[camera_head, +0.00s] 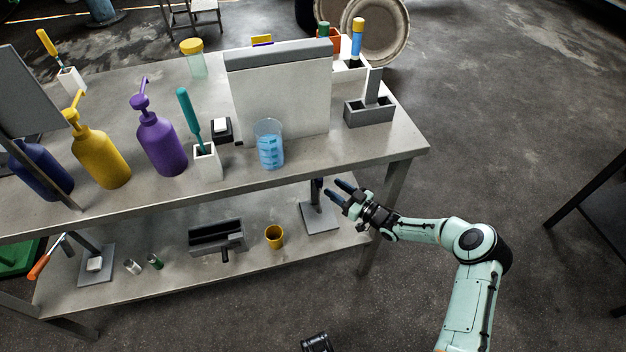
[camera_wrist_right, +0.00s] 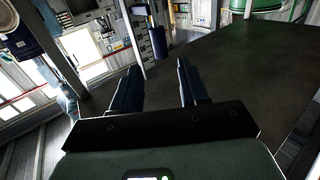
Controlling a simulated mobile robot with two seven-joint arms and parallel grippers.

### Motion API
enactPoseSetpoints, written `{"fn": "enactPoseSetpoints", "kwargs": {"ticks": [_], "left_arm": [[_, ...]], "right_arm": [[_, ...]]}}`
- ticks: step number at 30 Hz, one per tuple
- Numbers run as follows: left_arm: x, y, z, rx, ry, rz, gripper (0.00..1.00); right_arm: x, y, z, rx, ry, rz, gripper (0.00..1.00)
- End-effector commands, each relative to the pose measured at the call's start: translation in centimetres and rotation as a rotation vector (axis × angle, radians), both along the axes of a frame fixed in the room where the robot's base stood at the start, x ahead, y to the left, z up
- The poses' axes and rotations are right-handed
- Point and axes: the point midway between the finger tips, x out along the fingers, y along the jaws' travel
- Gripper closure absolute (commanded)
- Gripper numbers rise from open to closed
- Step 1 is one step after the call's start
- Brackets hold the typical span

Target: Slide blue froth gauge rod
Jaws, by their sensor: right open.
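A blue rod with a yellow top (camera_head: 357,40) stands upright in a white holder (camera_head: 345,73) at the back right of the table. It looks like the froth gauge rod, though no marks on it can be read. My right gripper (camera_head: 338,190) is in front of the table's right end, near the lower shelf and well apart from the rod. In the right wrist view its two dark fingers (camera_wrist_right: 158,66) are spread with nothing between them.
A beaker of blue liquid (camera_head: 269,150), a pale upright panel (camera_head: 285,105) and a grey block holder (camera_head: 369,111) stand on the table (camera_head: 330,158). Purple (camera_head: 162,148) and yellow (camera_head: 103,160) pump bottles are left. A yellow cup (camera_head: 274,236) sits below.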

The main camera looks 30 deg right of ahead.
Motion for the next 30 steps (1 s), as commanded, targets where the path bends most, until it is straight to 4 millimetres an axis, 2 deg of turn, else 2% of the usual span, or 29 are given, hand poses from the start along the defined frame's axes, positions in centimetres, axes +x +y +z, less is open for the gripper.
{"fn": "enactPoseSetpoints", "kwargs": {"ticks": [4,12,16,24,28,30], "left_arm": [[0.5,0.4,-0.7,0.009,-0.01,0.007,0.19],[-1.8,0.7,-2.8,0.005,0.065,0.01,0.19],[-2.3,0.8,-3.1,0.003,0.082,0.01,0.19],[-2.4,0.8,-3.2,0.003,0.086,0.011,0.19],[-2.4,0.8,-3.2,0.003,0.086,0.011,0.19],[-2.4,0.8,-3.2,0.003,0.086,0.011,0.19]], "right_arm": [[2.1,0.9,-0.1,0.002,-0.002,0.002,0.56],[5.6,2.2,-0.2,0.002,0.003,0.001,0.56],[6.4,2.5,-0.1,0.002,0.004,0.0,0.56],[6.5,2.6,0.0,0.001,0.005,0.0,0.56],[6.5,2.5,-0.1,0.001,0.005,0.0,0.98],[6.5,2.5,-0.1,0.001,0.005,0.0,1.0]]}}
